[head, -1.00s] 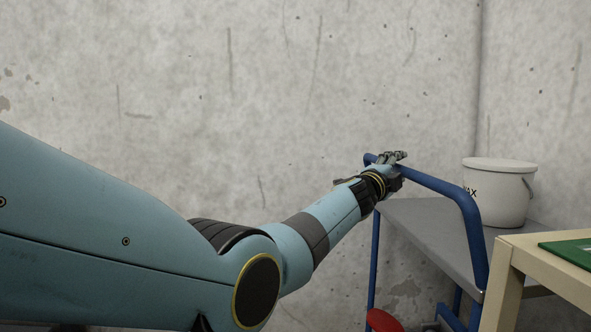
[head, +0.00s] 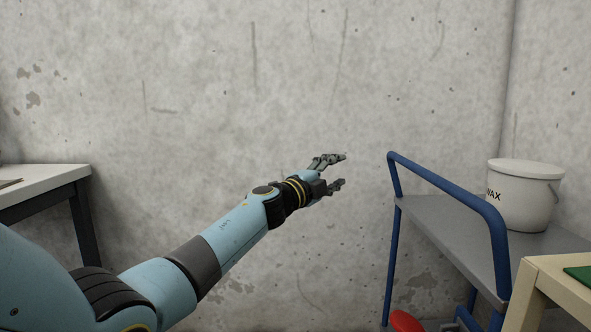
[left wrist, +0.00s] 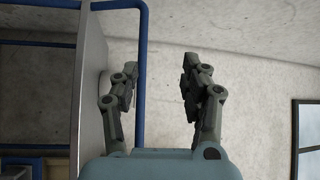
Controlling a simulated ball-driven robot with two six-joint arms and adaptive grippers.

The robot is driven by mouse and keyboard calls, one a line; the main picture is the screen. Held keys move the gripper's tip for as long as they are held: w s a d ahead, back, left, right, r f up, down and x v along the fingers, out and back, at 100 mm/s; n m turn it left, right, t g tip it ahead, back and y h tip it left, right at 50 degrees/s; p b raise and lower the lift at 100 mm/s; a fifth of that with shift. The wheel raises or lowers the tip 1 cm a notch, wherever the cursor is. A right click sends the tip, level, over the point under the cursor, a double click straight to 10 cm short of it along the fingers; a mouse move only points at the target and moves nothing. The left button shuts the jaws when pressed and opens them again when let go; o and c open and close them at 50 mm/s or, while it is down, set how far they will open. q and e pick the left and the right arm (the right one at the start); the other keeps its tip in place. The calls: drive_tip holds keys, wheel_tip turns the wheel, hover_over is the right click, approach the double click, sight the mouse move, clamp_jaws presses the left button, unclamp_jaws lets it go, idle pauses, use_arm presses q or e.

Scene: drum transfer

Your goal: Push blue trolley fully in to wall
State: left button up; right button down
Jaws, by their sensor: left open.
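The blue trolley (head: 394,240) stands at the right in the head view, with a blue tube handle and a grey top. Its far end is close to the concrete wall; I cannot tell whether it touches. My left gripper (head: 346,170) is open and empty, to the left of the handle with a clear gap between them. In the left wrist view the open fingers (left wrist: 158,85) show in front of the wall, and the blue handle (left wrist: 141,70) shows beside and behind the left finger. My right gripper is not in view.
A white bucket (head: 520,195) marked with black letters stands on the trolley top. A pale wooden table (head: 553,297) with a green item is at the lower right. A white-topped table (head: 45,180) stands at the left. A red object (head: 405,321) is low by the trolley.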

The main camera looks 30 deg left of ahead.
use_arm(q)
drive_tip(key=s+a+b, duration=0.1)
drive_tip(key=s+a, duration=0.3)
drive_tip(key=a, duration=0.3)
drive_tip(key=shift+s+a+b, duration=0.3)
drive_tip(key=shift+s, duration=0.05)
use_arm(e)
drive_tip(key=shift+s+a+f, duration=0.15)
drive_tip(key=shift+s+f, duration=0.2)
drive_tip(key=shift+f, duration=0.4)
